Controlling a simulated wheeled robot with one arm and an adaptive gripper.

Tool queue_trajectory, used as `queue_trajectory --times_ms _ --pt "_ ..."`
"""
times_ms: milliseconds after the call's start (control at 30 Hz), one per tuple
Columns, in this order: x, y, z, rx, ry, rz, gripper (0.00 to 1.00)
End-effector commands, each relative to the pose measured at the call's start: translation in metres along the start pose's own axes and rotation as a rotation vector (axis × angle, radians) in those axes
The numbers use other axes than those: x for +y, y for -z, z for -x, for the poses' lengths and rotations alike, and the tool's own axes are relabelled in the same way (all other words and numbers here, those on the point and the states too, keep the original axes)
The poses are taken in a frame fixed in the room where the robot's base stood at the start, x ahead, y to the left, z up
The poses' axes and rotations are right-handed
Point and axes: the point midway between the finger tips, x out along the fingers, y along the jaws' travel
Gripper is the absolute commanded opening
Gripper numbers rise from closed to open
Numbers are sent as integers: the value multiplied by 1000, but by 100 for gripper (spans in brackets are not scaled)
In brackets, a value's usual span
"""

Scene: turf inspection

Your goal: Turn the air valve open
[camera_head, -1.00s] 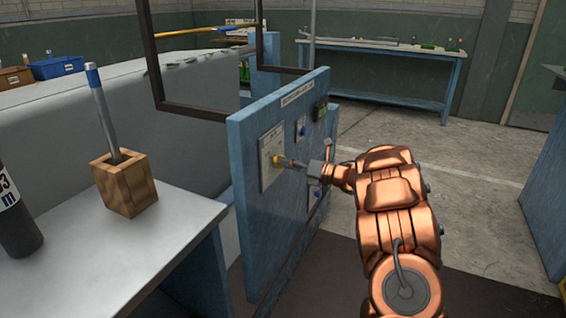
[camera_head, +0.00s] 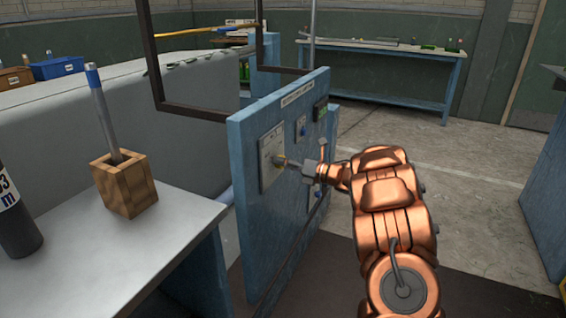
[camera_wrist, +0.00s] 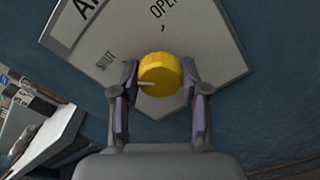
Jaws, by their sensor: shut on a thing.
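The air valve is a yellow round knob (camera_wrist: 160,70) on a pale label plate (camera_wrist: 215,50) with the words SHUT and OPEN. In the wrist view SHUT is left of the knob and OPEN above it; the knob's white pointer mark points left and slightly down, nearer SHUT. My gripper (camera_wrist: 160,82) is shut on the knob, one finger on each side. In the head view my gripper (camera_head: 288,163) reaches the plate (camera_head: 270,150) on the blue panel (camera_head: 250,215) from the right and mostly hides the knob.
A grey table (camera_head: 95,260) with a wooden block (camera_head: 127,190) holding a blue-topped rod stands at left.

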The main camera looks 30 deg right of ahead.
Motion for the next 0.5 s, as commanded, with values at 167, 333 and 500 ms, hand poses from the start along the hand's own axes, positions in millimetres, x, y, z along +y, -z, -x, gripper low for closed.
queue_trajectory --times_ms 167,333,500 --pt "1 0 0 1 -2 -1 10" --pt "1 0 0 1 -3 -25 10" --pt "2 0 0 1 -3 -99 10"
